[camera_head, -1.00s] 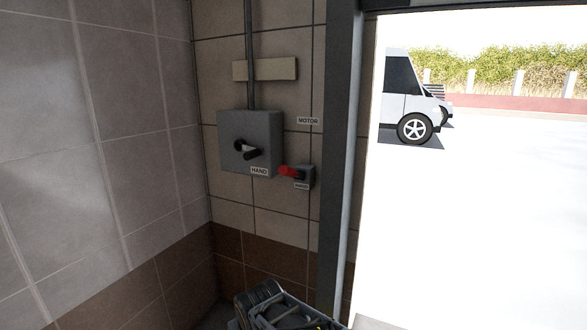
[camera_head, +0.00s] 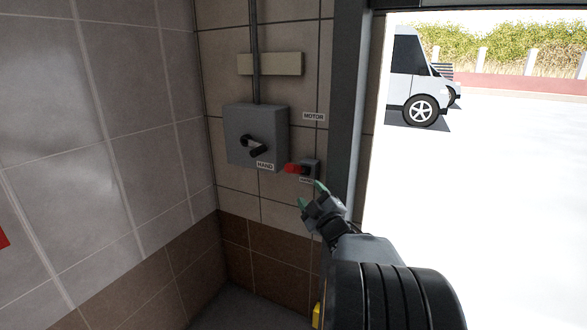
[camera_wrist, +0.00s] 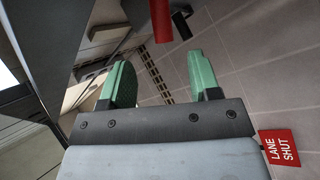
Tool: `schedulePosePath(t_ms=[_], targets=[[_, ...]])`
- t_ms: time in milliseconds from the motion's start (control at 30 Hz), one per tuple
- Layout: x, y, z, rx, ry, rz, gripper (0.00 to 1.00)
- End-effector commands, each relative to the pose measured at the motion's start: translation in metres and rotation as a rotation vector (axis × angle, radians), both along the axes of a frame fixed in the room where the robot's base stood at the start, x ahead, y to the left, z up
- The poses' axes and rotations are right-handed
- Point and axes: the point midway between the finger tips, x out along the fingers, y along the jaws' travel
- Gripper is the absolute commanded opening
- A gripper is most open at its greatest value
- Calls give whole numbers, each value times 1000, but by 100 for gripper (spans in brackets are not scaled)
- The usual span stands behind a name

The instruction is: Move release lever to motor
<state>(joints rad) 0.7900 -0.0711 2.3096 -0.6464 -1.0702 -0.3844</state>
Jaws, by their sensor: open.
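A grey wall box (camera_head: 243,120) carries a black lever (camera_head: 258,150), which points down and right toward the HAND label (camera_head: 265,166). The MOTOR label (camera_head: 313,116) is up and right of the box. A smaller grey box (camera_head: 309,170) with a red handle (camera_head: 293,169) sits at lower right; the handle points left. I cannot tell for certain which of the two is the release lever. My gripper (camera_head: 312,196) is open and empty, just below the small box. In the wrist view, my gripper (camera_wrist: 162,80) has green fingertips apart, with the red handle (camera_wrist: 160,20) beyond them.
A dark door frame (camera_head: 350,150) stands right of the boxes, close to my arm. Beyond it is a bright open yard with a white van (camera_head: 412,85). A tiled wall (camera_head: 90,130) is on the left. A red LANE SHUT sign (camera_wrist: 281,148) shows in the wrist view.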

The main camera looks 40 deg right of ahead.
Motion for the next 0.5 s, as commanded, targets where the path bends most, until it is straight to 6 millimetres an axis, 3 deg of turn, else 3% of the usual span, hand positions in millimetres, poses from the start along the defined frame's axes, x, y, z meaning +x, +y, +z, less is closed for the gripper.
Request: schedulePosePath(t_ms=[500], targets=[[90,-18,22,3,0,3,57]])
